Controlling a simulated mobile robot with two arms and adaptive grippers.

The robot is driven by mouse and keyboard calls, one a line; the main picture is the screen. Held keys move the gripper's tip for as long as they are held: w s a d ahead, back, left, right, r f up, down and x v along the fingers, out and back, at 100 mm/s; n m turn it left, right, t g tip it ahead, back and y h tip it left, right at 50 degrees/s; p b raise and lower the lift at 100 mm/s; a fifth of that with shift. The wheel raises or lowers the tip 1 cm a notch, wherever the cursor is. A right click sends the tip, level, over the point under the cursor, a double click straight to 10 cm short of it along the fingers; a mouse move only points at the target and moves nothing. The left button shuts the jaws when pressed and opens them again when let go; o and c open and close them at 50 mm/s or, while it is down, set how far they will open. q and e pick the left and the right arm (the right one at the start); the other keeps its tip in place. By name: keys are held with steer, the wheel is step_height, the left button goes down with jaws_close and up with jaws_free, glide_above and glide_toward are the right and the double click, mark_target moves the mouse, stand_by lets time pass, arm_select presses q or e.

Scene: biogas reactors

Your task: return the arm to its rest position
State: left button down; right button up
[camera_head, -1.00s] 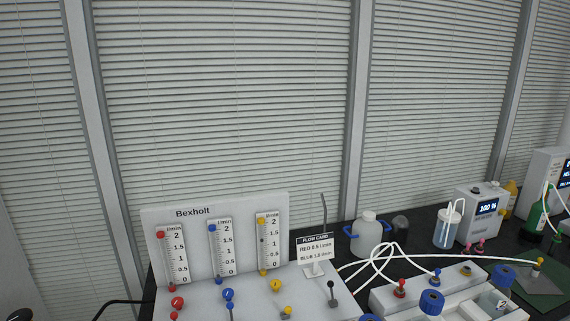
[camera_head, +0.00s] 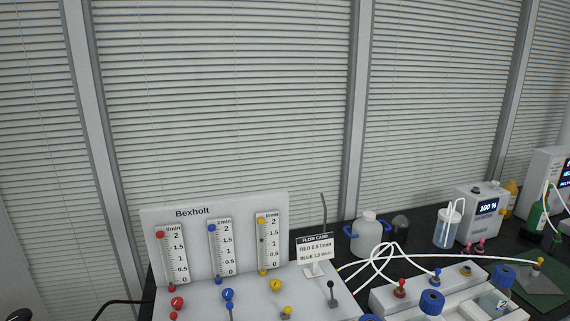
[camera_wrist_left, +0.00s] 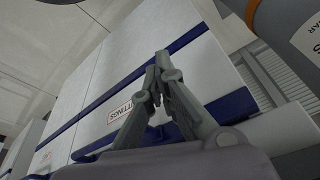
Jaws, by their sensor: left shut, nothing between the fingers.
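My left gripper (camera_wrist_left: 160,72) shows in the left wrist view. Its grey fingers meet at the tips, with nothing between them. Neither gripper appears in the head view. My right gripper is in no view.
In the head view, a Bexholt flow panel (camera_head: 193,243) with red, blue and yellow gauges stands on the bench. A flow card (camera_head: 315,249), a white bottle (camera_head: 369,236), a display unit reading 100 % (camera_head: 482,217) and white tubing (camera_head: 440,252) are to its right. Blinds (camera_head: 230,100) fill the background.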

arm_select(q)
step_height(320, 180, down, 12)
steer(key=s, duration=0.2)
steer(key=s+a+f+g, duration=0.2)
steer(key=s+a+f, duration=0.1)
steer(key=s+f, duration=1.5)
steer(key=shift+a+f, duration=0.15)
steer(key=shift+f, duration=0.15)
